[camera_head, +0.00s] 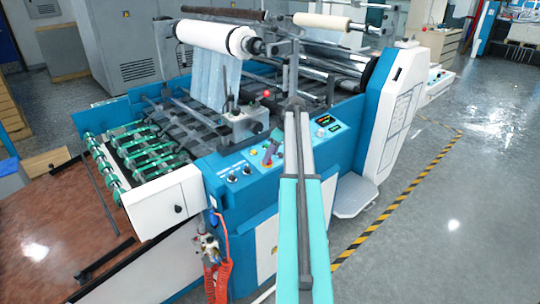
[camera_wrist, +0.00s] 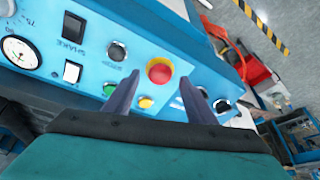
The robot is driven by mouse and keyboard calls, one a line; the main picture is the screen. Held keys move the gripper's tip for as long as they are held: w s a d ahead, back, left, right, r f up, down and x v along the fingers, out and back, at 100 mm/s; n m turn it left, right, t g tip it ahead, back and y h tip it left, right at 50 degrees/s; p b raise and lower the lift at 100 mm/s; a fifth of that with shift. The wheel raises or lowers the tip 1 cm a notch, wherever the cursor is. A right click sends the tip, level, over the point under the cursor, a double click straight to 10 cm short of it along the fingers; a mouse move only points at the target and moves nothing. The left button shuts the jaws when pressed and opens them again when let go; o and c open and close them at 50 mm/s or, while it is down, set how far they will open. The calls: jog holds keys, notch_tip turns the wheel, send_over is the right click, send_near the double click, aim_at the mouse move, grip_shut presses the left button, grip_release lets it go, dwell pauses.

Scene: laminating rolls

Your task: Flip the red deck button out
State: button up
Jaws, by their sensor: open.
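The red deck button (camera_wrist: 160,70) is a round red mushroom head on a yellow collar, set in a blue control panel (camera_wrist: 135,45). It shows clearly in the wrist view. My gripper (camera_wrist: 160,82) is open and empty, one dark finger to each side of the button's lower part in the picture. I cannot tell whether either finger touches it. In the head view my arm reaches over the machine, and the fingertips are not clear. A small red spot (camera_head: 267,162) shows on the blue panel there; I cannot tell whether it is the same button.
A green button (camera_wrist: 110,89), a yellow button (camera_wrist: 146,102) and a black knob (camera_wrist: 117,51) sit close to the red one. A gauge (camera_wrist: 20,52) and rocker switches (camera_wrist: 73,71) are at left. The white roll (camera_head: 215,36) and green rollers (camera_head: 140,148) lie beyond my arm.

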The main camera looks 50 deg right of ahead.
jog(key=shift+x, duration=0.75)
jog(key=shift+c, duration=0.5)
